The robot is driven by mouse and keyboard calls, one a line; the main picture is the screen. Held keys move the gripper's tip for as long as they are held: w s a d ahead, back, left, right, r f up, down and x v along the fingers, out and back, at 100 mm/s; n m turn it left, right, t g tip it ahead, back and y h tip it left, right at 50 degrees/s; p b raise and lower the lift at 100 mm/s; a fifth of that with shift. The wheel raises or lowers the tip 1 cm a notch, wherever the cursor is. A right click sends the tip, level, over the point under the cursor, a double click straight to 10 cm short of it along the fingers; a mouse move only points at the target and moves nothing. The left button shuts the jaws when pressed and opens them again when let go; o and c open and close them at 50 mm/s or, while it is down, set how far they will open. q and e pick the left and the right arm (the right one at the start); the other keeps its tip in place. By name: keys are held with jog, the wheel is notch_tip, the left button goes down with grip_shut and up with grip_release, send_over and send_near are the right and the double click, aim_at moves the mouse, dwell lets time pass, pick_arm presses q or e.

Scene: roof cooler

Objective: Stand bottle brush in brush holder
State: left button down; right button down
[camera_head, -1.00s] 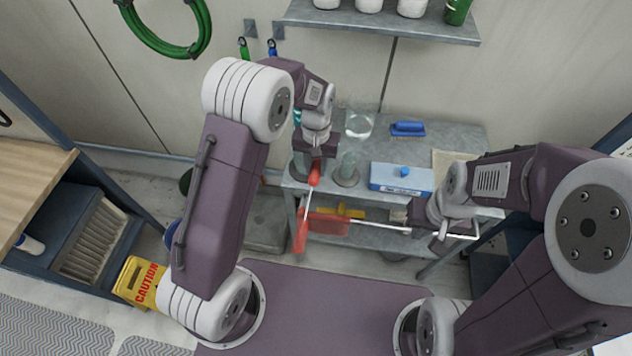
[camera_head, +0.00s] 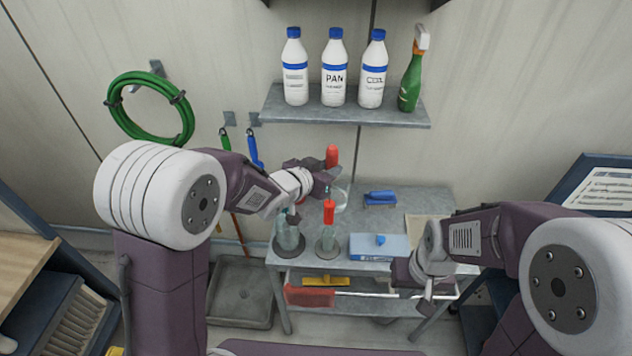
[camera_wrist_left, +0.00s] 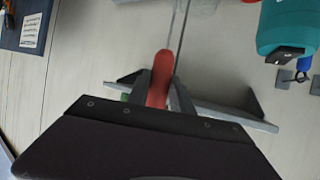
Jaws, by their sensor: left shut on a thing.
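My left gripper (camera_head: 325,182) is shut on the bottle brush, whose red handle (camera_head: 332,156) stands up above the fingers. The handle also shows between the fingers in the left wrist view (camera_wrist_left: 161,78). A red lower part (camera_head: 329,211), apparently the brush head, hangs below the gripper, nearly upright. It lines up with the mouth of a clear holder (camera_head: 327,241) on the grey bench; I cannot tell whether its tip is inside.
A blue-and-white box (camera_head: 378,248) and a blue brush (camera_head: 380,198) lie on the grey bench (camera_head: 400,212). A shelf (camera_head: 345,116) with bottles hangs above. A red item (camera_head: 310,296) and a yellow item (camera_head: 327,281) are lower at the front.

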pick_arm(q)
jog(key=shift+d+r, duration=0.1)
jog(key=shift+r, duration=0.1)
jog(key=b, duration=0.5)
send_over(329, 202)
jog(key=s, duration=0.1)
jog(key=f, duration=0.5)
jog(key=shift+a+f, duration=0.1)
jog(key=shift+a, duration=0.15)
jog(key=shift+p, duration=0.3)
jog(key=shift+s, duration=0.1)
jog(key=shift+f+b, duration=4.2)
jog(key=shift+f, duration=0.3)
